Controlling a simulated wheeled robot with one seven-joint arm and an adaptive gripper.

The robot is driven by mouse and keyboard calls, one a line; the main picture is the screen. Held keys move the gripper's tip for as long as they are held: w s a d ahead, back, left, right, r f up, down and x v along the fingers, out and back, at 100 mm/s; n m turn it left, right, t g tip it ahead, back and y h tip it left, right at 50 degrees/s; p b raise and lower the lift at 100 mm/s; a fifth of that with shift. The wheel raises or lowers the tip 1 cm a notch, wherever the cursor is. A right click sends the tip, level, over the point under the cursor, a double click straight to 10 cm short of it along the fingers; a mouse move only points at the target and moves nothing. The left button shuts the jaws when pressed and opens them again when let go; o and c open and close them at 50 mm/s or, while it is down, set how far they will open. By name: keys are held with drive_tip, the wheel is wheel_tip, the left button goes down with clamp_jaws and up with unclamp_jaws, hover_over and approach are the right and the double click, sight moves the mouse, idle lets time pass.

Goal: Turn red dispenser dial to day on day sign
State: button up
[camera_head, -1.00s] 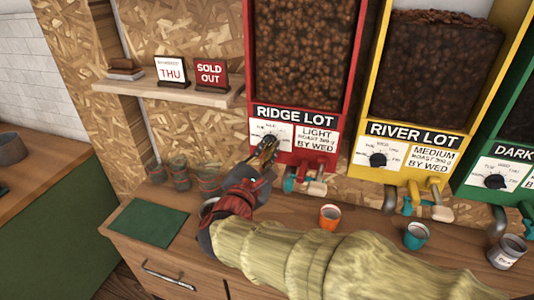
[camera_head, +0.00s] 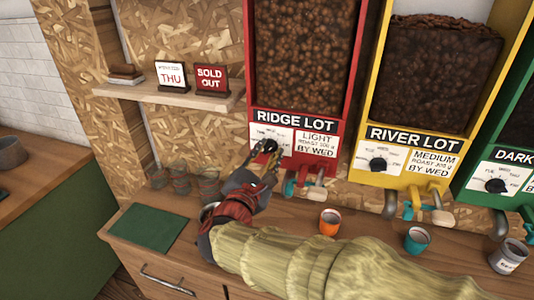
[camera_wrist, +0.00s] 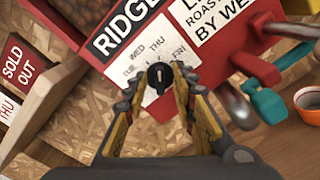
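The red dispenser (camera_head: 344,100), labelled RIDGE LOT, has a black dial (camera_head: 267,146) on a white plate. In the wrist view the dial (camera_wrist: 160,76) has TUE, WED, THU and FRI around it. Its white mark lies roughly in line with THU; which end points is hard to tell. The day sign (camera_head: 171,75) on the shelf reads THU. My gripper (camera_head: 262,162) is just in front of and below the dial. In the wrist view my gripper (camera_wrist: 160,92) has its fingers spread apart, empty, on either side of the dial, which shows clear between them.
A SOLD OUT sign (camera_head: 211,78) stands beside the day sign on the wooden shelf (camera_head: 150,91). A yellow dispenser (camera_head: 364,125) is to the right. Orange (camera_head: 330,221) and teal (camera_head: 416,239) cups stand on the counter. Several dim cups (camera_head: 180,181) are left of my gripper.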

drive_tip(key=v, duration=1.2)
idle(0.3)
